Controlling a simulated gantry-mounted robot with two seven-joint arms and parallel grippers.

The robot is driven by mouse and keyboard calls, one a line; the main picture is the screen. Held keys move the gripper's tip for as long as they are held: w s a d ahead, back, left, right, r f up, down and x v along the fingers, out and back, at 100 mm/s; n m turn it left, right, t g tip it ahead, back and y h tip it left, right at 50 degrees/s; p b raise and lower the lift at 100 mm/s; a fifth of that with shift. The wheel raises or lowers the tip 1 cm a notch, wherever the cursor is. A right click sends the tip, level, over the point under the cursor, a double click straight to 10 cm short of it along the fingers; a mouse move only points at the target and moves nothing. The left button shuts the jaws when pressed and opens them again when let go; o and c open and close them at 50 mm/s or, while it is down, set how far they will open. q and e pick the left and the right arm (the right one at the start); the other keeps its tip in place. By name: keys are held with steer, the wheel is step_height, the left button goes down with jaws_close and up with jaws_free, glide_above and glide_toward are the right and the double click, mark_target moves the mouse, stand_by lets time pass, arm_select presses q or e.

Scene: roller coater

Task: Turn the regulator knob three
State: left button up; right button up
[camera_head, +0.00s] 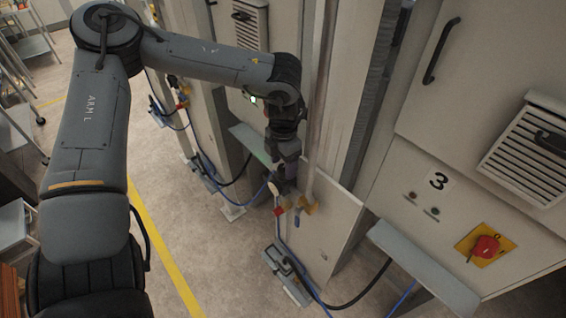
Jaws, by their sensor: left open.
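My left arm comes in from the left and bends down in front of the machine. Its gripper (282,186) is open and points down at a small air fitting (274,189) with a pale round part. A red piece (279,211), a yellow piece (308,204) and blue hose are just below it. The gripper covers part of this fitting, so I cannot tell whether the fingers touch a knob. My right gripper is not in view.
A red rotary switch (485,247) on a yellow plate is at the right. A grey ledge (422,268) juts out below the panel. A foot pedal (285,274) with hoses lies on the floor. A similar fitting (182,97) is farther back. The floor by the yellow line (165,248) is clear.

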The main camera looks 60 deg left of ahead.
arm_select(q)
steer(key=shift+f, duration=0.3)
steer(key=shift+c, duration=0.2)
steer(key=c, duration=1)
steer(key=shift+f+n+b, duration=0.15)
steer(key=shift+n+b, duration=0.75)
steer(key=shift+n, duration=0.2)
steer(key=shift+n+b, duration=0.5)
steer(key=shift+n, duration=0.7)
steer(key=shift+r, duration=0.2)
steer(key=o, duration=1)
steer(key=shift+o, duration=0.2)
